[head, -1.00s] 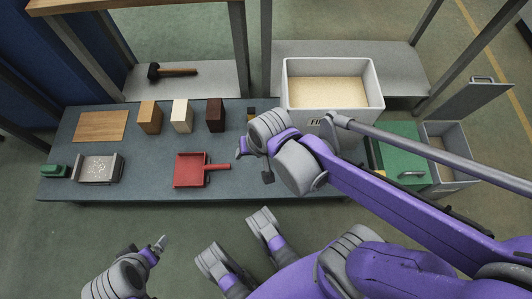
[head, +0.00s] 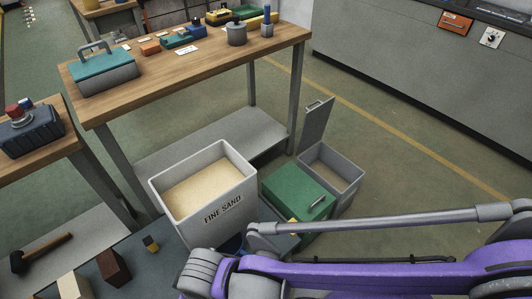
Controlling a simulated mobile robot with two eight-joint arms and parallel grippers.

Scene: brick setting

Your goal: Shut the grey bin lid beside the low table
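The grey bin (head: 346,192) stands on the floor in the head view, right of a green box. Its lid (head: 314,132) stands up steeply from the bin's far left edge, so the bin is open. A small bar handle (head: 316,103) is on the lid's upper end. The inside of the bin is partly visible. My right arm crosses the lower right of the view, in front of and below the bin, not touching it. Its wrist shows at the bottom centre, but its fingers are not visible. My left gripper is out of view.
A green box (head: 296,190) with a handle stands between the bin and the white "FINE SAND" container (head: 212,215). The low table (head: 150,270) is at the bottom left with wooden blocks. A wooden workbench (head: 200,62) stands behind. The floor right of the bin is clear.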

